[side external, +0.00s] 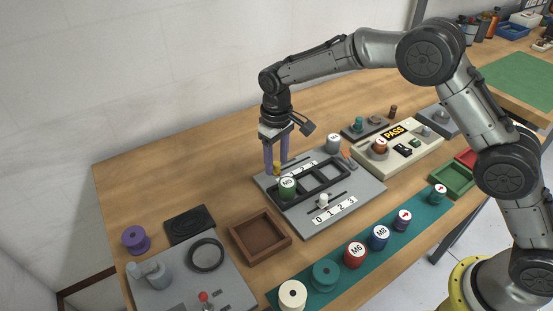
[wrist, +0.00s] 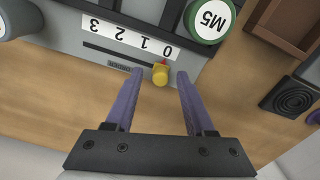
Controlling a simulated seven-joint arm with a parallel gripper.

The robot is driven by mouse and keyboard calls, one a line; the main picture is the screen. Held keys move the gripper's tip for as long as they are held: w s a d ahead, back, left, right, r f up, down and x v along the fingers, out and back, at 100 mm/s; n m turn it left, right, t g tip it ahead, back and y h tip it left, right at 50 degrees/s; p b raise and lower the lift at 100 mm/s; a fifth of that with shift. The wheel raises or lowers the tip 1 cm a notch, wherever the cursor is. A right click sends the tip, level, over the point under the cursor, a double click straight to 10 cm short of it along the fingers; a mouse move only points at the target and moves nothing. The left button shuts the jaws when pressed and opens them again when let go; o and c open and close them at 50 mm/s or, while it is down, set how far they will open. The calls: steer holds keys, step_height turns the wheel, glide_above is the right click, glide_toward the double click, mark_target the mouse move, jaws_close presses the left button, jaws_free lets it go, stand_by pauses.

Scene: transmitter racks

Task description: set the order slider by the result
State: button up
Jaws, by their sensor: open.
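The yellow slider knob (wrist: 160,76) with a red pointer stands by the 0 of an upside-down 0-to-3 scale (wrist: 115,36) in the wrist view. The yellow knob (side external: 277,170) also shows at the back-left edge of the grey rack panel (side external: 345,200). My gripper (wrist: 159,82) is open, with its purple fingers on either side of the knob; contact cannot be told. In the side view my gripper (side external: 276,170) points down there. The tester display (side external: 394,132) reads PASS. A red-brown spool (side external: 380,147) sits on the tester.
A green M5 spool (side external: 287,187) stands in the rack's left compartment, close to my gripper. A second slider with a white knob (side external: 323,200) is at the panel's front. Several spools line the teal mat (side external: 340,268). An empty brown tray (side external: 260,238) is left of the panel.

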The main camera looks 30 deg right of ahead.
jaws_close()
stand_by(1.4)
